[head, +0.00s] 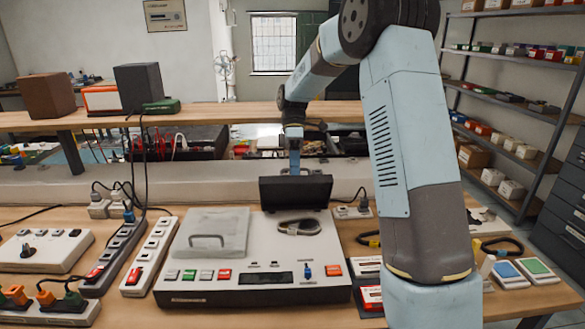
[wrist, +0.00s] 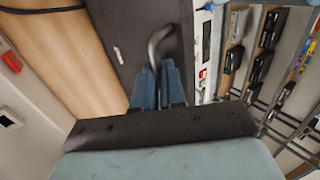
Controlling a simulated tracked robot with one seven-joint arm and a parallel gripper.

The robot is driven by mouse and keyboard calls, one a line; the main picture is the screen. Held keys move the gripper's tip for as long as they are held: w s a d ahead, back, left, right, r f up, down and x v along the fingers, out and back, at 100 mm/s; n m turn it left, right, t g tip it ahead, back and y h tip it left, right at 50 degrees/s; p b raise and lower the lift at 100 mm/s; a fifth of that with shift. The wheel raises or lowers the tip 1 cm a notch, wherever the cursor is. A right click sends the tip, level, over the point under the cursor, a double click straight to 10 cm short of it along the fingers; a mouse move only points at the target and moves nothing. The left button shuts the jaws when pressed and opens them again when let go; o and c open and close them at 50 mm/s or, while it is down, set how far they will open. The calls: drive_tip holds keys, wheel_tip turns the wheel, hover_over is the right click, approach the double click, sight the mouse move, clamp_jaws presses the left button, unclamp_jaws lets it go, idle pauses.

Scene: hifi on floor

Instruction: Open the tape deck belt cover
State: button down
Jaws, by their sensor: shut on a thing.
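The tape deck (head: 255,293) is a wide white box on the near bench. Its dark belt cover (head: 295,193) stands raised and tilted at the back right of the deck, above a grey belt loop (head: 299,227) on the deck's top. In the wrist view the dark cover (wrist: 125,45) carries a curved grey handle (wrist: 157,40). My gripper (head: 294,165) is at the cover's top, behind it. In the wrist view its blue fingers (wrist: 158,75) are shut on the handle. The exact finger contact is hidden in the head view.
A grey flat lid with a handle (head: 207,232) lies on the deck's left. Buttons and a small display (head: 265,278) line its front. Power strips (head: 150,256) crowd the left. Small boxes and coloured pads (head: 507,270) lie right. A raised shelf (head: 220,112) stands behind.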

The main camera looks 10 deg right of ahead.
drive_tip(key=c, duration=1.5)
unclamp_jaws()
drive_tip(key=shift+w+a+f, duration=0.1)
drive_tip(key=shift+f, duration=0.15)
drive_tip(key=o, duration=0.3)
drive_tip(key=shift+r, duration=0.2)
drive_tip(key=v, duration=1.3)
drive_tip(key=shift+w+r, duration=0.2)
